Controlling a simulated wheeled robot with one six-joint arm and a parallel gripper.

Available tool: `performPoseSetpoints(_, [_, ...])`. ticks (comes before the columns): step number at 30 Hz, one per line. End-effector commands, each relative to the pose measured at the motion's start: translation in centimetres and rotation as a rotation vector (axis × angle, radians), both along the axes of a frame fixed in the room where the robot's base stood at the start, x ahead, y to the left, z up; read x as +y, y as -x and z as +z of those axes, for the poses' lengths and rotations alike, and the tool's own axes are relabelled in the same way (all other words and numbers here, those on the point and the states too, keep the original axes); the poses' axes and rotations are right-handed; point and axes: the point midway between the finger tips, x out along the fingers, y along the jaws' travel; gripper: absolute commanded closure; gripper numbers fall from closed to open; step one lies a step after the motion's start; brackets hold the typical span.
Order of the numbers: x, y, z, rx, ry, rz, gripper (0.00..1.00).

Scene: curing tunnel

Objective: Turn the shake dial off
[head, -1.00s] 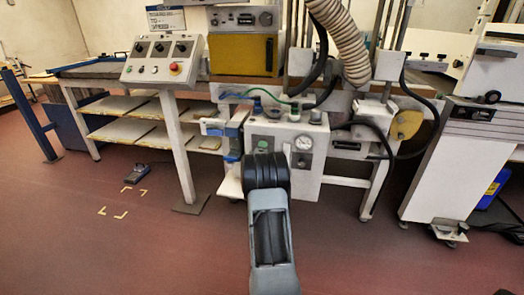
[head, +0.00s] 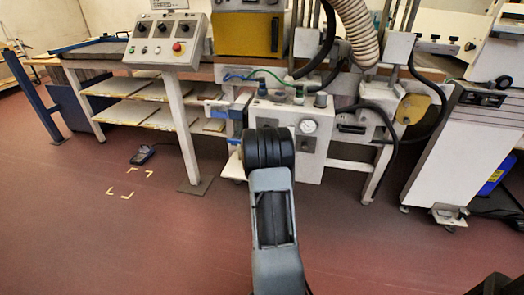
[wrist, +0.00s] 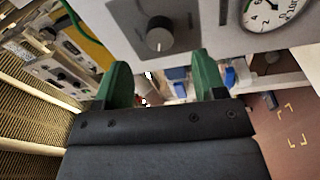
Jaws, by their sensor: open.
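A round dark dial knob (wrist: 160,33) with a white pointer line sits on a grey panel in the wrist view, left of a pressure gauge (wrist: 268,12). The line points roughly down in that picture; any label cannot be read. My gripper (wrist: 162,70) has green fingers spread apart, just below the knob in the wrist view, with nothing between them. In the head view the gauge shows on a light grey box (head: 312,150), and my arm hides the knob and my fingertips. Which dial is named shake cannot be read.
A sloped control panel (head: 150,54) with several black dials and a red button stands at the left. A yellow-fronted unit (head: 248,33) sits above the grey box. Hoses hang right of the box.

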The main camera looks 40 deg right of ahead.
Motion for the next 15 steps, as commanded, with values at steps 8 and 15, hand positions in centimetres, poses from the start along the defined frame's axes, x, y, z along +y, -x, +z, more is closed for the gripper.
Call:
performPoseSetpoints(8, [4.2,3.1,-0.2,0.001,-0.001,0.001,0.36])
performPoseSetpoints(15, [5.9,4.5,-0.5,0.000,0.000,0.000,0.36])
